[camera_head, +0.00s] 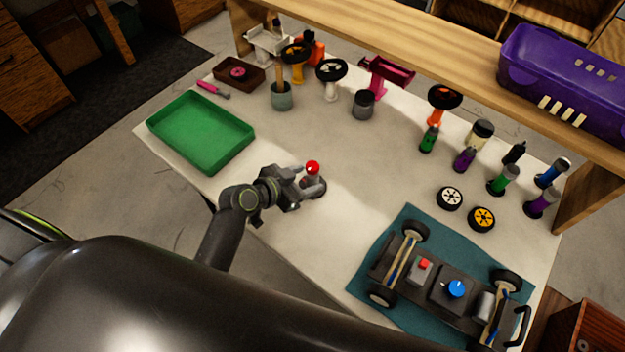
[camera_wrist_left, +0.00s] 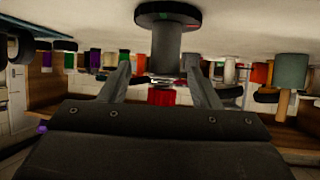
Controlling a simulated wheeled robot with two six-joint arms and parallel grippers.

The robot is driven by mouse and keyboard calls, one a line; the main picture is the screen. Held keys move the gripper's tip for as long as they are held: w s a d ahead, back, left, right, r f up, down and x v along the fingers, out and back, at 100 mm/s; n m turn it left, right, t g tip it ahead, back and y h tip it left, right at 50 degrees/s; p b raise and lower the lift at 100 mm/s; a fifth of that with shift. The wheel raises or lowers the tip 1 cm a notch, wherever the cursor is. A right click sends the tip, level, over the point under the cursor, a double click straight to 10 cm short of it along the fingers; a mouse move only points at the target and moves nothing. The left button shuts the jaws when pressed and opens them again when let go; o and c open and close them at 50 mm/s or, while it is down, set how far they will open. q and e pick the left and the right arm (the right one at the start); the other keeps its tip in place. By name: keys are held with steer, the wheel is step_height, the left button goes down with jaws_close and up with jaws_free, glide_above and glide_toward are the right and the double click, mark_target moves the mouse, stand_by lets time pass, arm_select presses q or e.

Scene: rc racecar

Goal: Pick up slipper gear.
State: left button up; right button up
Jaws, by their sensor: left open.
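A grey cylindrical stand on a dark round base (camera_head: 314,190) holds a small red piece (camera_head: 312,167) at its top, which may be the slipper gear. My left gripper (camera_head: 306,178) is open beside the stand, with its fingers toward it. In the left wrist view, which is upside down, the stand (camera_wrist_left: 165,50) and the ribbed red piece (camera_wrist_left: 161,97) appear between the two fingers (camera_wrist_left: 158,68). I cannot tell whether a finger touches it. A pink round part (camera_head: 237,72) lies in a brown tray at the back left. My right gripper is not in view.
A green tray (camera_head: 170,129) lies left of my left arm. A car chassis (camera_head: 435,285) sits on a teal mat (camera_head: 411,214) at the front right. Wheels, bottles and holders stand along the back and right. A wooden shelf (camera_head: 440,48) overhangs the back. The table's middle is clear.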

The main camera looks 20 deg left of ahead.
mark_target(310, 175)
arm_select(q)
steer(key=shift+p+x, duration=0.55)
steer(key=shift+x, duration=2.1)
steer(key=shift+w+a+r, duration=0.1)
steer(key=shift+w+a, duration=0.05)
steer(key=shift+a, duration=0.05)
steer(key=c, duration=1.1)
steer(key=shift+r, duration=0.15)
